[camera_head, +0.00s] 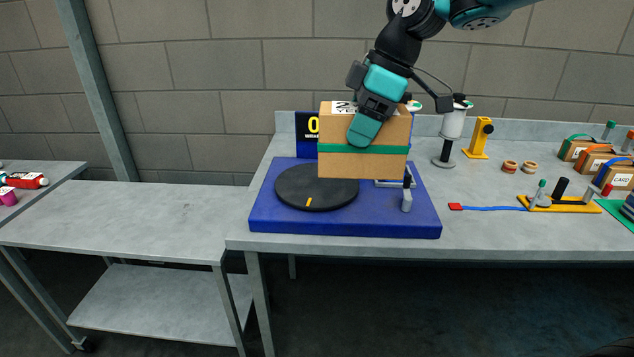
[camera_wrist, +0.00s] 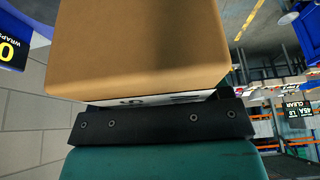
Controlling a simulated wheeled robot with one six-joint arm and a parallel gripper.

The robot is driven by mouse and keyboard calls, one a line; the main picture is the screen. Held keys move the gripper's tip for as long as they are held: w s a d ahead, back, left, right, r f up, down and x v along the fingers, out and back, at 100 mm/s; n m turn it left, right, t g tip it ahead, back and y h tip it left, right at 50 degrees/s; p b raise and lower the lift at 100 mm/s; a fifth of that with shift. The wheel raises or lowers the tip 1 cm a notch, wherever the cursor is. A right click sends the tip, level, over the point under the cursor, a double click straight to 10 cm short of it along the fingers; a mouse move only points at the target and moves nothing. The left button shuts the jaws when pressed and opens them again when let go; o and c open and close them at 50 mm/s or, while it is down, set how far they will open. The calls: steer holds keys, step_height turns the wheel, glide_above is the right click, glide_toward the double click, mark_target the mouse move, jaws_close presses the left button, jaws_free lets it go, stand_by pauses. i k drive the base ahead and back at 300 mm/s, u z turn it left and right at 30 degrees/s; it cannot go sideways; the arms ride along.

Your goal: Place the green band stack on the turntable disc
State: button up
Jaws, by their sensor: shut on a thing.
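The green band stack (camera_head: 340,164) is a block of tan cardboard boxes with a green band around its middle. My gripper (camera_head: 365,122) is shut on it from above and in front, hiding part of the band and the white label on top. In the wrist view the tan box (camera_wrist: 140,45) fills the upper middle, against the dark gripper bar (camera_wrist: 155,124). The turntable disc (camera_head: 300,190) is dark grey with an orange mark, on a blue base (camera_head: 340,228). The stack appears over the right rear of the disc, hiding that part. I cannot tell whether they touch.
A small grey post (camera_head: 407,200) stands on the base right of the disc. A dark sign (camera_head: 306,135) with a yellow digit stands behind. Several banded boxes (camera_head: 594,158) and a yellow tool (camera_head: 565,205) are to the right. The left table (camera_head: 120,215) is bare.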

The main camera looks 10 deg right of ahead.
mark_target(316, 181)
steer(key=i, duration=1)
